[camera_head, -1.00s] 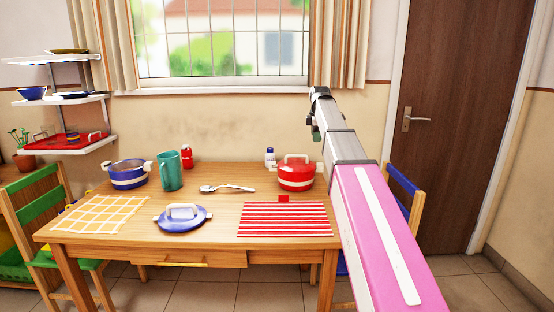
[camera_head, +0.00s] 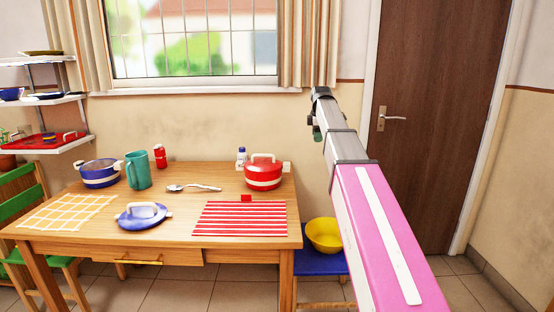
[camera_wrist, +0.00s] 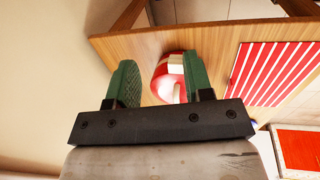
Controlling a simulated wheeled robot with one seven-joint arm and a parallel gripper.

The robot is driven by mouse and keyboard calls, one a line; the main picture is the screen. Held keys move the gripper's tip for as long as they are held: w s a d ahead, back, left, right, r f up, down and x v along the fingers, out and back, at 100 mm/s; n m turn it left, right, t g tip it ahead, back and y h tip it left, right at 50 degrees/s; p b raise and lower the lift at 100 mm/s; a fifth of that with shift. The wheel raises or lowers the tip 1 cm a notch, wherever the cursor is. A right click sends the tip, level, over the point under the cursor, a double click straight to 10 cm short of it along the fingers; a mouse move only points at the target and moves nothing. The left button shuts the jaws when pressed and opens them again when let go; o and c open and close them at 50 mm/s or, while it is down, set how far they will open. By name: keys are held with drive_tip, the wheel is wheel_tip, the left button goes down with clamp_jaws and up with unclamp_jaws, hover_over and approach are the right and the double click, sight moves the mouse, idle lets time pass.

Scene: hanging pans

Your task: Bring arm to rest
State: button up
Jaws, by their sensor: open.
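My arm stretches forward at the right of the head view, pink and grey, with my gripper (camera_head: 316,132) at its far end, small there and seen from behind. In the wrist view my gripper (camera_wrist: 160,82) shows two green fingers spread apart with nothing held between them. The red pot (camera_head: 264,174) with a white lid handle stands on the wooden table, left of my gripper in the head view. In the wrist view the red pot (camera_wrist: 160,86) shows beyond the gap between the fingers, apart from them.
The wooden table (camera_head: 170,233) bears a blue pot (camera_head: 100,174), a green pitcher (camera_head: 138,170), a blue lid (camera_head: 143,217) and a red striped mat (camera_head: 240,219). A yellow bowl (camera_head: 324,235) sits on a blue chair (camera_head: 318,263) right of the table. A brown door (camera_head: 435,120) is at the right.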

drive_tip(key=s+f+m+g, duration=0.1)
drive_tip(key=s+f+m, duration=0.45)
drive_tip(key=f, duration=0.75)
drive_tip(key=s+f+m, duration=0.3)
drive_tip(key=s+f, duration=0.6)
drive_tip(key=f, duration=0.5)
drive_tip(key=s+d+f+m+g, duration=0.1)
drive_tip(key=s+f+m, duration=0.8)
drive_tip(key=s+f, duration=0.7)
drive_tip(key=s, duration=0.3)
drive_tip(key=shift+s+d+f, duration=0.15)
drive_tip(key=shift+s+f, duration=0.05)
drive_tip(key=shift+s, duration=0.05)
